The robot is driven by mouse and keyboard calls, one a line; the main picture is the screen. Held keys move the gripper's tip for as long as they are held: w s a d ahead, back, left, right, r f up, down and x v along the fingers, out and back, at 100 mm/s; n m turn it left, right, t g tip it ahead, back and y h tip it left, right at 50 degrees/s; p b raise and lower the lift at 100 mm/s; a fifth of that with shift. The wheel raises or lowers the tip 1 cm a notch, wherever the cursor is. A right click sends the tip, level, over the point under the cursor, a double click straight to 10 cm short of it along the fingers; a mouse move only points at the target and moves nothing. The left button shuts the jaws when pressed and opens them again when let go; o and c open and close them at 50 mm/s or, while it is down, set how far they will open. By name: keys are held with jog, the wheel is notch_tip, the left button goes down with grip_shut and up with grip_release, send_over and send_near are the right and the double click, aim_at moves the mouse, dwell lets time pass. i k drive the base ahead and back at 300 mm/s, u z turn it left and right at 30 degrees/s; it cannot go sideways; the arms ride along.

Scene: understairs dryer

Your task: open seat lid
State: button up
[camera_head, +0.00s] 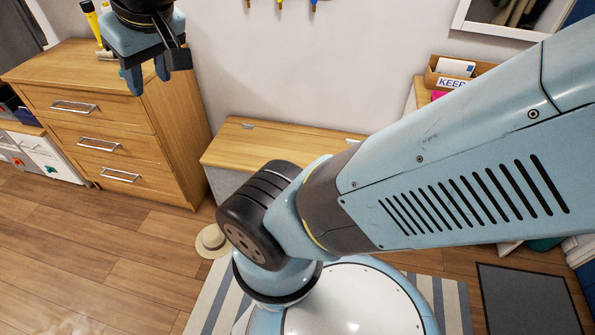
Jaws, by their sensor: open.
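The seat lid (260,147) is a flat wooden top on a low bench against the wall, right of the drawer chest. It lies flat and looks shut. Its right part and most of the bench front are hidden behind my arm. A small pale hinge-like plate shows at its back edge. My gripper (147,80) is at the top left, in front of the drawer chest and left of the lid. It points down, open and empty, apart from the lid.
A wooden drawer chest (172,120) with silver handles stands left of the bench. A straw hat (212,241) lies on the floor. A striped rug (208,305) and a dark mat (530,300) lie in front. A box marked KEEP (452,82) is at the right.

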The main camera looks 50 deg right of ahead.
aim_at(247, 148)
jog(key=u, duration=0.55)
jog(key=i, duration=0.2)
jog(key=z, duration=3.45)
jog(key=k, duration=0.35)
jog(key=u, duration=0.7)
